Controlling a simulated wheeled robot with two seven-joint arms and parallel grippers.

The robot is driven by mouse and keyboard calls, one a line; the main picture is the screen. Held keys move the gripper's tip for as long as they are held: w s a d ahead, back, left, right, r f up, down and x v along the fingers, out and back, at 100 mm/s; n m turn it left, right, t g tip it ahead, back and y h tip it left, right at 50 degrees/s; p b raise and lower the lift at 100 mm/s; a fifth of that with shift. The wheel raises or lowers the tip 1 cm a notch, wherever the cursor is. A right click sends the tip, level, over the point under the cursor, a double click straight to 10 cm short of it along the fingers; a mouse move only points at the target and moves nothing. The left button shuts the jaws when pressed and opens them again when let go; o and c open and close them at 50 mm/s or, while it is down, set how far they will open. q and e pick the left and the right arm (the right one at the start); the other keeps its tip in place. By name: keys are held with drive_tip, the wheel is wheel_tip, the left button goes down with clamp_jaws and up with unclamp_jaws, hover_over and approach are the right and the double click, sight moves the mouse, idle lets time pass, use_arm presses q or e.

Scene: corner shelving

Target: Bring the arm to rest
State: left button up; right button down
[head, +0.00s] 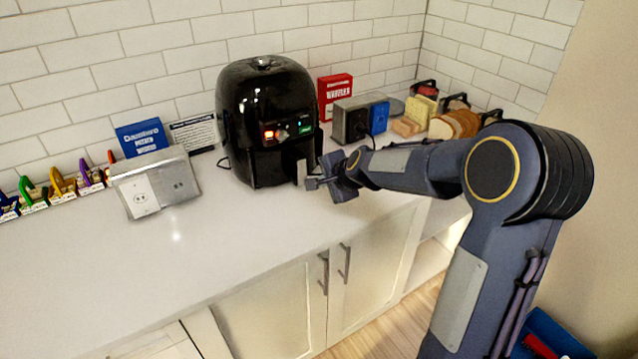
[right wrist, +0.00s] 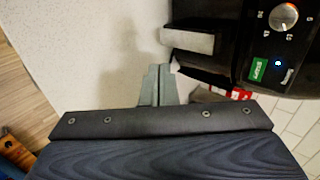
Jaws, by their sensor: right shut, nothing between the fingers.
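My right arm reaches in from the right in the head view. Its gripper (head: 314,184) is beside the front of the black air fryer (head: 262,110), close to the fryer's handle (head: 301,172). In the right wrist view the gripper fingers (right wrist: 158,84) are together with nothing between them. The air fryer's front panel (right wrist: 278,50) and grey handle (right wrist: 188,40) show just beyond the fingers. Whether the gripper touches the handle I cannot tell. My left gripper is in neither view.
The white counter (head: 110,265) is clear at the front left. A tilted outlet box (head: 155,187) stands left of the fryer. A toaster (head: 352,118), a red box (head: 335,95) and bread slices (head: 455,124) stand at the back right. Cabinet handles (head: 345,262) stick out below the counter.

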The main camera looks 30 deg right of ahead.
drive_tip(key=p+v, duration=0.2)
drive_tip(key=v, duration=0.4)
drive_tip(key=shift+s+r, duration=0.2)
drive_tip(key=shift+s, duration=0.05)
drive_tip(key=shift+s, duration=0.1)
drive_tip(key=s+a+n+g+y, duration=0.1)
drive_tip(key=s+a+n, duration=0.3)
drive_tip(key=s, duration=0.5)
drive_tip(key=s+a+f+n+g+y, duration=0.1)
drive_tip(key=s+a+n, duration=0.2)
drive_tip(key=s+n, duration=0.3)
drive_tip(key=s+a+n+g+y, duration=0.1)
drive_tip(key=s+a+n, duration=0.3)
drive_tip(key=s, duration=0.9)
drive_tip(key=shift+s+a+f+n+g, duration=0.15)
drive_tip(key=shift+s+a+n+g, duration=0.15)
drive_tip(key=shift+n+g, duration=0.35)
drive_tip(key=shift+w, duration=0.1)
